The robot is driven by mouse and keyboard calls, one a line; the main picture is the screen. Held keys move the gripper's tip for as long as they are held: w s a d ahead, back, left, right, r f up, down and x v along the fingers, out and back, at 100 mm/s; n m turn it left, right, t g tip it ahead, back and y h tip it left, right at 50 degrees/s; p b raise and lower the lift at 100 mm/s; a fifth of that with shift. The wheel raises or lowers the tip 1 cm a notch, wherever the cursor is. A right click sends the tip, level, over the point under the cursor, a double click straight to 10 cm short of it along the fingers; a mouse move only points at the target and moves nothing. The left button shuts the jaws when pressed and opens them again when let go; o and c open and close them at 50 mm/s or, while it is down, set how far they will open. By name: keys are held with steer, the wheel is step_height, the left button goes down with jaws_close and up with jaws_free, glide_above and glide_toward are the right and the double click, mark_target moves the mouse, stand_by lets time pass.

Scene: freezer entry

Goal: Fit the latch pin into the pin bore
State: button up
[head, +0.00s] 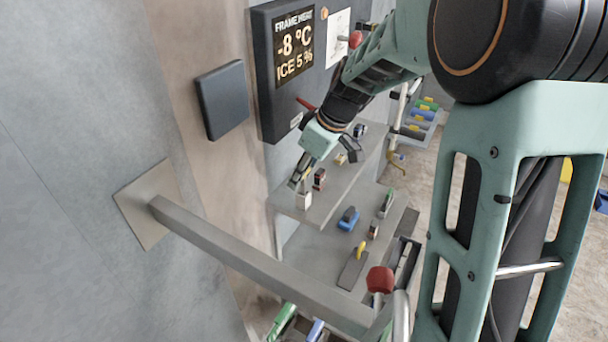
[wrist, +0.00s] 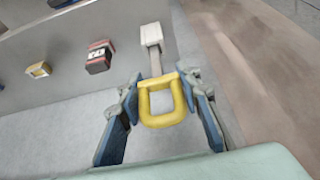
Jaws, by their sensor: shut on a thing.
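The latch pin shows in the wrist view as a yellow loop handle (wrist: 162,101) with a straight grey shank (wrist: 156,62) running away from it. My gripper (wrist: 163,92) has its two blue-padded fingers closed on either side of the loop. A white block (wrist: 152,34) lies in line with the shank's far end; I cannot tell whether they touch. In the head view my gripper (head: 295,184) points down at the front edge of the upper shelf, beside the white block (head: 304,200). I cannot make out the pin bore in either view.
The grey upper shelf (head: 335,190) carries several small items, including a red and black block (wrist: 99,56). A lower shelf (head: 318,262) holds more. A thick grey bar (head: 250,258) crosses the foreground from the wall. A dark display panel (head: 290,60) hangs above.

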steer(key=shift+r+p, duration=0.3)
steer(key=shift+r, duration=0.55)
stand_by(0.5)
steer(key=shift+r+p, duration=1.55)
steer(key=shift+r, duration=1.1)
